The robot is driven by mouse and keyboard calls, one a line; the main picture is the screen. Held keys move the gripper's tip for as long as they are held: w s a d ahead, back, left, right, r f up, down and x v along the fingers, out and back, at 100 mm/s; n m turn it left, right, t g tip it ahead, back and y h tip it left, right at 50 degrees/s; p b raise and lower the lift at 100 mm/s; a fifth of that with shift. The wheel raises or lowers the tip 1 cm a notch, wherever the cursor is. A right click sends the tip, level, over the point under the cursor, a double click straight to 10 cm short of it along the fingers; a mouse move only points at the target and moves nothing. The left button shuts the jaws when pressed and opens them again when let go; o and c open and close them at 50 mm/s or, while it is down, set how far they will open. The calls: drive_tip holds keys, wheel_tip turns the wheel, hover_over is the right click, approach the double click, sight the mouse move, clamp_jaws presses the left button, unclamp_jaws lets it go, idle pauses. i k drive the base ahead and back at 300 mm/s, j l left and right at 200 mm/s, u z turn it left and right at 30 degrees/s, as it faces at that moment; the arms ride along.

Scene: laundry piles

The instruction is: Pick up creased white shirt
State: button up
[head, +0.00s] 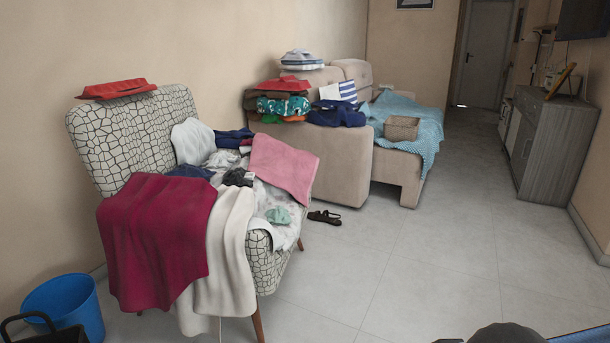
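A crumpled white cloth (192,141) leans against the backrest of the patterned armchair (115,140); it looks like the creased white shirt, but I cannot be sure. More pale, rumpled cloth (224,159) lies on the seat among dark blue clothes. An off-white cloth (229,255) hangs over the chair's front, beside a dark red cloth (160,235). A pink cloth (283,168) covers the right arm of the chair. My gripper is not in view; a dark rounded shape at the bottom right edge may be part of my arm.
A blue bucket (66,306) and a black bag stand at bottom left. A beige sofa (340,162) behind holds folded clothes and a woven basket (401,128). Dark sandals (325,217) lie on the floor. A grey cabinet (548,150) stands right. The tiled floor (430,260) between is clear.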

sight(222, 160)
drive_tip(key=i+u, duration=0.1)
drive_tip(key=i, duration=0.4)
drive_tip(key=i+l+u, duration=0.15)
drive_tip(key=i, duration=0.35)
drive_tip(key=i+l+u, duration=0.1)
drive_tip(key=i, duration=0.4)
drive_tip(key=i+l+u, duration=0.15)
drive_tip(key=i, duration=0.35)
drive_tip(key=i+l+u, duration=0.25)
drive_tip(key=u, duration=0.15)
drive_tip(key=i+l+u, duration=0.95)
drive_tip(key=l+u, duration=0.35)
